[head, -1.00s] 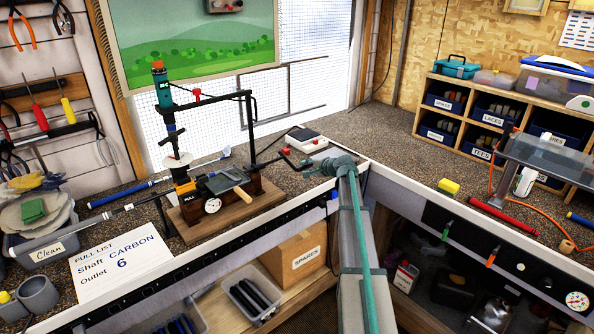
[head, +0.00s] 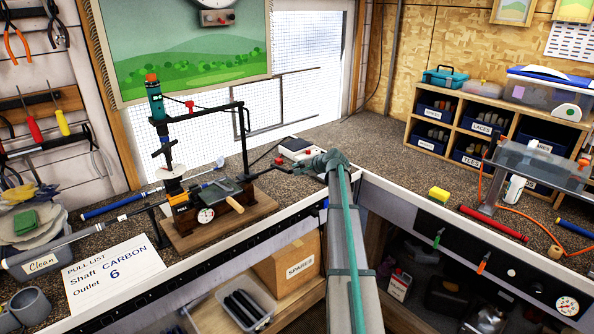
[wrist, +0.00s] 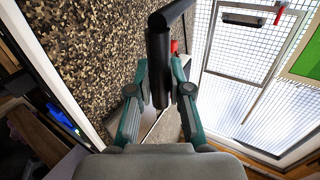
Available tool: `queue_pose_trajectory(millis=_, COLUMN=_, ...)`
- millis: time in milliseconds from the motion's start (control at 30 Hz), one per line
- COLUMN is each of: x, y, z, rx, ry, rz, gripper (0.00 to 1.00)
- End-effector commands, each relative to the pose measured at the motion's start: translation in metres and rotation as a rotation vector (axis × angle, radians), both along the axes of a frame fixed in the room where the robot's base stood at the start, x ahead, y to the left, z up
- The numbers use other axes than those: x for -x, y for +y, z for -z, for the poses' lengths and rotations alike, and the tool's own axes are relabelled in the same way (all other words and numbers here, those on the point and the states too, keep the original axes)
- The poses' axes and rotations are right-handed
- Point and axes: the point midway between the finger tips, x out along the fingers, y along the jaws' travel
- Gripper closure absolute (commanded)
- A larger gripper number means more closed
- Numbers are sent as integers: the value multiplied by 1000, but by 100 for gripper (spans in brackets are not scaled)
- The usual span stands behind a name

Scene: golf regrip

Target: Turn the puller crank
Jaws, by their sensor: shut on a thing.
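The puller (head: 222,207) stands on a wooden base on the bench, with a dial gauge (head: 205,215) on its front. Its black crank arm runs from the right end toward my gripper (head: 325,163). In the wrist view my gripper (wrist: 160,100) is shut on the upright black crank handle (wrist: 158,62), which sits between its two green fingers. The black crank arm (wrist: 172,14) leads off from the handle's top. In the head view my gripper hides most of the handle.
A white box with a red button (head: 295,148) lies behind the crank. A pull list card (head: 112,273) lies left of the puller, and a long shaft (head: 85,236) runs in from the left. The bench's front edge is close below my gripper.

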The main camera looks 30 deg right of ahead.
Motion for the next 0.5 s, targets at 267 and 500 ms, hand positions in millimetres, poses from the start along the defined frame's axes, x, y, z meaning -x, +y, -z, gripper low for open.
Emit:
queue_pose_trajectory(millis=267, x=-2, y=0, z=-3, rx=-1, ry=-7, rz=1, gripper=100)
queue_pose_trajectory(millis=500, x=-2, y=0, z=-2, rx=-1, ry=-4, rz=1, gripper=56)
